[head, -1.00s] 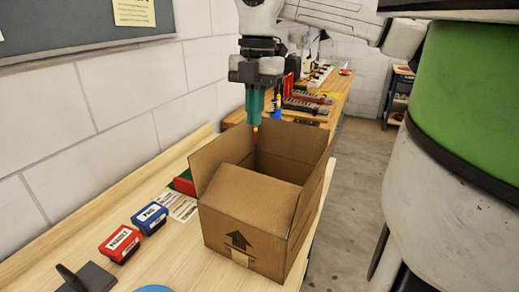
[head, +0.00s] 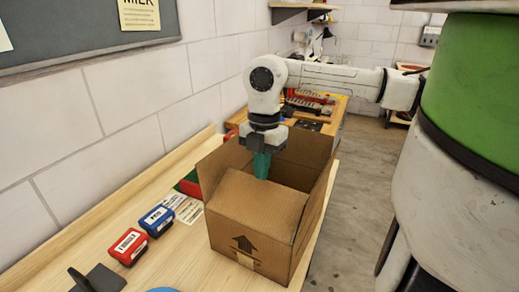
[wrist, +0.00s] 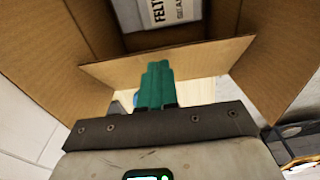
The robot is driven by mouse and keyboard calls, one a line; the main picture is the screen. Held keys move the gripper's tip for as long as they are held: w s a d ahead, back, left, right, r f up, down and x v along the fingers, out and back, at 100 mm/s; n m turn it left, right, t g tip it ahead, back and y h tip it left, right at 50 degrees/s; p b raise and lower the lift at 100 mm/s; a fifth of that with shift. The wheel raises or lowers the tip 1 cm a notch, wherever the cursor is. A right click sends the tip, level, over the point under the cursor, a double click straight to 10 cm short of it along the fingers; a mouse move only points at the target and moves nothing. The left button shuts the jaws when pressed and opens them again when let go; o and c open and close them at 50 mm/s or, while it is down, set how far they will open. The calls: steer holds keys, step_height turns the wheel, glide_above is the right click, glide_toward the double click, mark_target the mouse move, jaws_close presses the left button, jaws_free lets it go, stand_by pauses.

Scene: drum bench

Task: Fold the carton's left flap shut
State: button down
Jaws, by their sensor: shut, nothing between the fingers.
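The open brown carton (head: 245,240) stands on the bench, an up arrow on its near face. Its left flap (head: 212,167) stands up. The near flap (head: 258,203) slopes inward over part of the opening. The far and right flaps are raised. My gripper (head: 262,167) points down at the far part of the opening, its teal fingers shut and empty. The fingertips are partly hidden behind the near flap. In the wrist view the fingers (wrist: 157,85) overlap a flap edge (wrist: 205,60); I cannot tell whether they touch. A labelled grey item (wrist: 165,14) lies inside the carton.
A red box (head: 127,246) and a blue box (head: 156,220) sit left of the carton, with a paper label and a green-and-red bin behind. A dark stand (head: 98,280) is at the near left. The tiled wall bounds the left; open floor lies right.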

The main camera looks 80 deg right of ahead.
steer(key=shift+s+d+f, duration=0.1)
steer(key=shift+d+f, duration=0.2)
steer(key=shift+f, duration=0.25)
steer(key=shift+f, duration=0.15)
steer(key=s+d+f+t+y+b, duration=0.1)
steer(key=d+f+y+b, duration=0.2)
steer(key=f+y+b, duration=0.1)
steer(key=shift+f+b, duration=0.55)
steer(key=shift+b, duration=0.05)
steer(key=shift+r, duration=0.15)
